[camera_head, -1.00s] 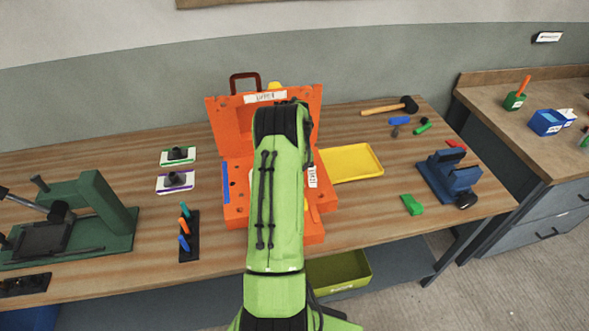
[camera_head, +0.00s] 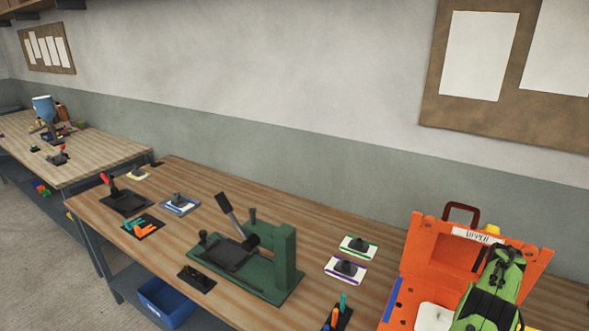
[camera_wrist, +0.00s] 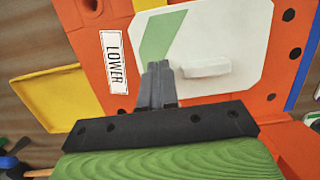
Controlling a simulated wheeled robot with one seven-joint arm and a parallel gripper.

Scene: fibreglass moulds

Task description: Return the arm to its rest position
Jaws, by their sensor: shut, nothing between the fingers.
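My green arm (camera_head: 490,295) shows at the lower right of the head view, in front of the orange mould (camera_head: 420,255). The mould stands open, its raised half labelled UPPER. In the wrist view my gripper (camera_wrist: 160,72) has its grey fingers together with nothing between them. It is over the mould half labelled LOWER (camera_wrist: 90,40) and a white plate (camera_wrist: 235,35) with a green stripe and a raised white block. I cannot tell the gap between fingertips and plate. In the head view the fingers are hidden.
A yellow tray (camera_wrist: 50,95) lies beside the mould in the wrist view. In the head view a green press-like fixture (camera_head: 285,265) stands left of the mould, with two small pads (camera_head: 358,247) between. A second bench (camera_head: 70,150) is at far left. A blue bin (camera_head: 165,302) sits below.

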